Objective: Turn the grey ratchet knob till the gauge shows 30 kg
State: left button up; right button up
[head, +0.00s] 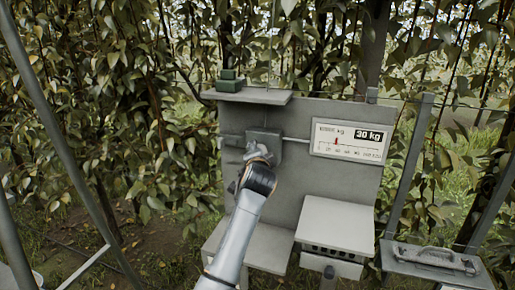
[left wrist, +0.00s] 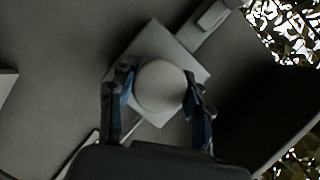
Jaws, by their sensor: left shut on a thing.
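The round grey knob (left wrist: 160,87) sits on a square plate (left wrist: 185,42) in the left wrist view. My left gripper (left wrist: 160,95) is shut on the knob, one finger on each side. In the head view my left gripper (head: 257,153) is at the dark ratchet box (head: 264,134) on the grey panel, and it hides most of the knob. The gauge (head: 348,141) is right of the box. It has a black field reading "30 kg" and a red pointer in the left part of its scale. The small scale numbers are hard to read. My right gripper is not in view.
A shelf (head: 248,95) with a green block (head: 229,80) juts out above the knob. A thin rod runs from the ratchet box toward the gauge. Wires, posts and leafy trees surround the panel.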

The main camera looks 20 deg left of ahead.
pick_arm(q)
jog(key=shift+n+h+p, duration=0.3)
jog(key=shift+n+p, duration=0.1)
jog(key=shift+n, duration=0.1)
jog(key=shift+f, duration=0.15)
jog(key=o, duration=1.1)
jog(key=shift+o, duration=0.2)
jog(key=shift+s, duration=0.1)
jog(key=v, duration=1.1)
jog(key=shift+s+d+r, duration=0.15)
jog(key=shift+s+r, duration=0.1)
jog(key=shift+s, duration=0.05)
